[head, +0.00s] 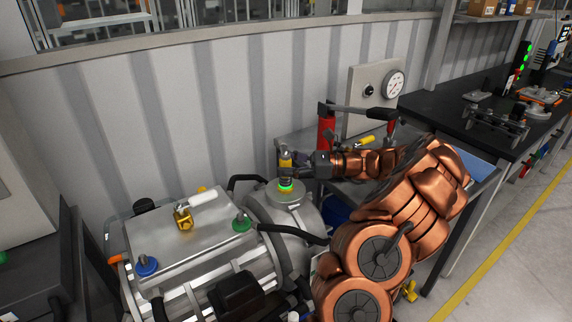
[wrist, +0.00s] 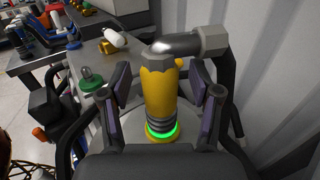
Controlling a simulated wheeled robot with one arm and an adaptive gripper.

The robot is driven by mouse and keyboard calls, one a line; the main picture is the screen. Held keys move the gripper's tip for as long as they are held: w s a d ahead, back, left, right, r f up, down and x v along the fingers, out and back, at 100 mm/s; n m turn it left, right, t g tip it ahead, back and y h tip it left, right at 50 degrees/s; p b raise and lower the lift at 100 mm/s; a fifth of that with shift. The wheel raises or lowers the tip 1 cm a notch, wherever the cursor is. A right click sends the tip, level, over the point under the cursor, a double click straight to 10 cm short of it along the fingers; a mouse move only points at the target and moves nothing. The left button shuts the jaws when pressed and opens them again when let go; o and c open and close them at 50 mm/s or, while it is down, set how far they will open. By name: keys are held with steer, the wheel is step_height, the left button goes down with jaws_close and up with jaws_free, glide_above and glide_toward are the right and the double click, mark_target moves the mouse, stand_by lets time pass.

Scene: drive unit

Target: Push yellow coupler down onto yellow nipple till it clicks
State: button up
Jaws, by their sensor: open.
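The yellow coupler (wrist: 158,92) stands upright in the wrist view, with a metal elbow (wrist: 180,46) and hose at its top. Its lower end shows grey ribs directly above a glowing green ring with a yellow rim (wrist: 150,138) on the round housing. The yellow nipple itself is hidden under the coupler. In the head view the coupler (head: 285,157) is small, above the green ring (head: 286,184). My gripper (wrist: 160,110) is open, with one dark finger on each side of the coupler and gaps between. It comes in from the right in the head view (head: 293,172).
The drive unit (head: 190,240) carries a blue fitting (head: 147,265), a green fitting (head: 242,222) and a brass valve with a white handle (head: 184,217). A black hose (head: 290,233) crosses the housing. A metal table (head: 300,143) with a red-handled tool (head: 326,130) stands behind my arm.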

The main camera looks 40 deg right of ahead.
steer(key=v, duration=1.2)
